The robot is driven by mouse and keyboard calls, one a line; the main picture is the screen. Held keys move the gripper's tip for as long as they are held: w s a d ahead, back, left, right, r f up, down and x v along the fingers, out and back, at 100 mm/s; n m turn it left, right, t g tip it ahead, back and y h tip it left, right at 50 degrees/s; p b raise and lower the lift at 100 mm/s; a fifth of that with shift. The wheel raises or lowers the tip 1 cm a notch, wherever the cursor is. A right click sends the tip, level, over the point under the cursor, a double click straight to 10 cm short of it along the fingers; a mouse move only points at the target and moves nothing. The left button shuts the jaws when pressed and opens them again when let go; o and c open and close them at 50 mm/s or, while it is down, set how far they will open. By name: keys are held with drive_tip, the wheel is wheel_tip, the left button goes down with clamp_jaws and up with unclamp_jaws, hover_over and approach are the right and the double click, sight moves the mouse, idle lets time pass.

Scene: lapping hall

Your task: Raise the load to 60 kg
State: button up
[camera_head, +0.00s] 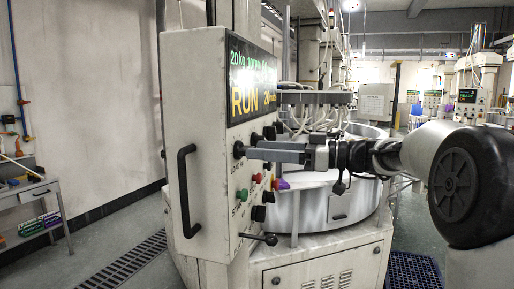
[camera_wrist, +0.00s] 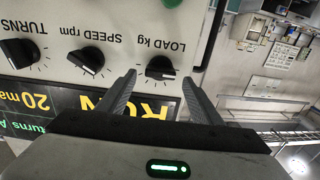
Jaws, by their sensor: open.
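The black LOAD kg knob (camera_wrist: 160,68) is on the white control panel (camera_wrist: 205,20), upside down in the wrist view. My gripper (camera_wrist: 160,80) is open, one finger on each side of the knob; I cannot tell whether either touches it. In the head view my gripper (camera_head: 248,151) reaches in from the right to the panel's face, at a dark knob (camera_head: 238,150).
The SPEED rpm knob (camera_wrist: 87,60) and TURNS knob (camera_wrist: 20,52) sit beside the load knob. Lower on the panel are coloured buttons (camera_head: 256,178) and more dark knobs. A black handle (camera_head: 184,190) stands out from the panel's side. A round metal drum (camera_head: 330,205) stands behind my arm.

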drive_tip(key=shift+x, duration=1.15)
drive_tip(key=c, duration=1.1)
drive_tip(key=shift+o, duration=0.2)
